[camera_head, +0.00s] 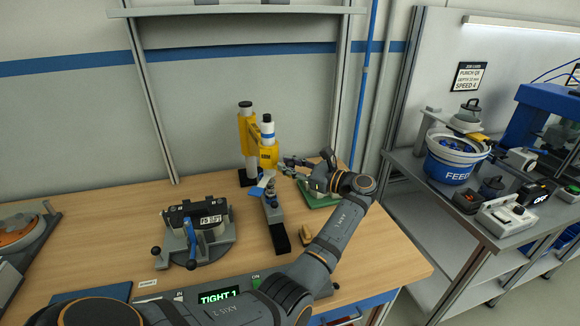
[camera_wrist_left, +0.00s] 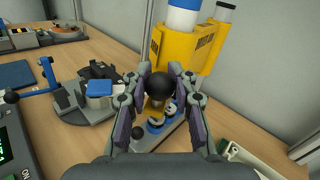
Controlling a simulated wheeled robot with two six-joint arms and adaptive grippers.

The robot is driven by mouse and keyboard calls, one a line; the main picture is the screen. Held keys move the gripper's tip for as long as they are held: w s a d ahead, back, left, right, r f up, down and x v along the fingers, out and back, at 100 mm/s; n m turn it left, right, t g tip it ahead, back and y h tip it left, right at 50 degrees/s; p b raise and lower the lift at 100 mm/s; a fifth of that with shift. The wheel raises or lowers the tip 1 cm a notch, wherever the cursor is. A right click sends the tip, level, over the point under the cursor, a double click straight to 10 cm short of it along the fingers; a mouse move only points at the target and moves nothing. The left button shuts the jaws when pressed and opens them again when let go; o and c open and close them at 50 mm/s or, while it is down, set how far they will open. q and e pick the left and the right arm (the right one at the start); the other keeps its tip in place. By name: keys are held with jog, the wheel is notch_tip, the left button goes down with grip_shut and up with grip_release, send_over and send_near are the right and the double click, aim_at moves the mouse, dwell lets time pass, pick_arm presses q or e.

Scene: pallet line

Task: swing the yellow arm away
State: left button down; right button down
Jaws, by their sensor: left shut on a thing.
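The yellow arm (camera_head: 268,157) stands at the back of the wooden bench, joined to a yellow column with a black cap (camera_head: 247,135). It carries a white cylinder with a blue band. In the left wrist view its yellow body (camera_wrist_left: 190,48) rises just beyond my fingers. My left gripper (camera_head: 284,165) reaches in from the right, close beside the yellow arm. In the wrist view the gripper (camera_wrist_left: 160,92) is shut on a black round knob (camera_wrist_left: 160,75), with a yellow part just below it. How the knob joins the arm is hidden. My right gripper is not in view.
A dark narrow fixture (camera_head: 277,225) with blue parts lies below the yellow arm. A grey clamp device with a blue lever (camera_head: 190,240) stands to its left. A green tray (camera_head: 322,202) lies behind my wrist. A control panel (camera_head: 218,296) is at the front. The bench's left middle is clear.

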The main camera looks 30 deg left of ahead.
pick_arm(q)
jog(key=shift+d+f, duration=0.1)
jog(key=shift+f, duration=0.1)
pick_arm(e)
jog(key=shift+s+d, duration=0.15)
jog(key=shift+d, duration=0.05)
pick_arm(q)
jog(key=c, duration=1.4)
grip_release()
jog(key=shift+w, duration=0.1)
jog(key=shift+c, duration=0.2)
jog(key=o, duration=0.4)
jog(key=shift+w+d, duration=0.25)
jog(key=shift+a+r, duration=0.1)
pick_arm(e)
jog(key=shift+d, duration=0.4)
pick_arm(q)
jog(key=shift+s, duration=0.1)
jog(key=d, duration=1.2)
jog(key=shift+w, duration=0.2)
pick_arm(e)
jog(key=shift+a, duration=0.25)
